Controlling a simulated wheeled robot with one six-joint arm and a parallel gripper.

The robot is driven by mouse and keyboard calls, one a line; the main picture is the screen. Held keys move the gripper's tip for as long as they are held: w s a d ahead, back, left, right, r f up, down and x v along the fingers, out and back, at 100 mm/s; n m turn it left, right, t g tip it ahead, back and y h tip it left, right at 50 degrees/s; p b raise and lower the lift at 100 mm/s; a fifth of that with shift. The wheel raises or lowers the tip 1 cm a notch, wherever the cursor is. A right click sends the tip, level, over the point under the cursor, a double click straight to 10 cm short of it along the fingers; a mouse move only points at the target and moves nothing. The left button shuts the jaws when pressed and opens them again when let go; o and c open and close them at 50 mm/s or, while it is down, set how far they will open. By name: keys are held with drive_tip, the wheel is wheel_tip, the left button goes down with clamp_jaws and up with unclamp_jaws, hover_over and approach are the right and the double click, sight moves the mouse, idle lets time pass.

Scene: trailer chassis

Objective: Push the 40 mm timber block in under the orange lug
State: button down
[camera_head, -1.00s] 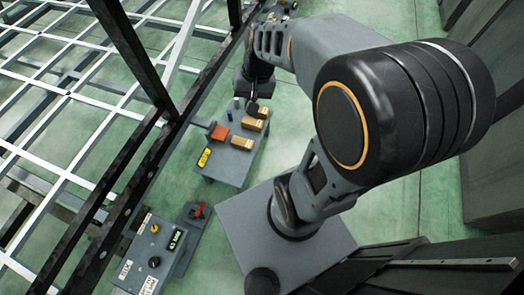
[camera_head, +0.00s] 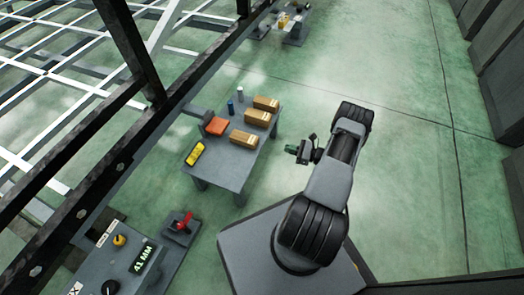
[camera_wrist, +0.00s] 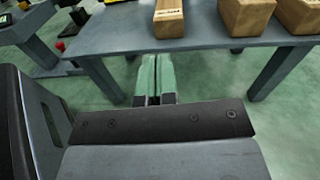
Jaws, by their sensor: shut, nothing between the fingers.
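Three tan timber blocks lie on the grey table: a far one (camera_head: 266,103), a middle one (camera_head: 257,117) and a near one (camera_head: 244,141). The wrist view shows them along the table top, left (camera_wrist: 169,18), middle (camera_wrist: 245,15) and right (camera_wrist: 298,14). Their sizes cannot be read, so I cannot tell which is 40 mm. An orange piece (camera_head: 216,125), which looks like the lug, is at the table's left side by a grey bracket; the space under it is hidden. My gripper (camera_head: 292,149) is right of the table, apart from the blocks. Its green fingers (camera_wrist: 156,76) are shut and empty.
The grey table (camera_head: 218,165) also holds a yellow device (camera_head: 195,153), a blue can (camera_head: 231,107) and a white can (camera_head: 240,93). A console display (camera_head: 144,256) reads 41 MM, near a red lever (camera_head: 180,222). The dark chassis beam (camera_head: 175,105) runs along the left. Floor to the right is clear.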

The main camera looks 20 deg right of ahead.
wheel_tip(320, 180, down, 2)
drive_tip(key=m+t+b, duration=0.1)
drive_tip(key=b, duration=0.3)
approach(257, 142)
drive_tip(key=shift+h, duration=0.3)
drive_tip(key=x, duration=0.6)
drive_tip(key=shift+s+a+r, duration=0.15)
drive_tip(key=shift+s+r, duration=0.1)
drive_tip(key=shift+r, duration=0.05)
drive_tip(key=shift+b+x, duration=0.45)
drive_tip(key=shift+x, duration=0.4)
drive_tip(key=shift+r, duration=0.15)
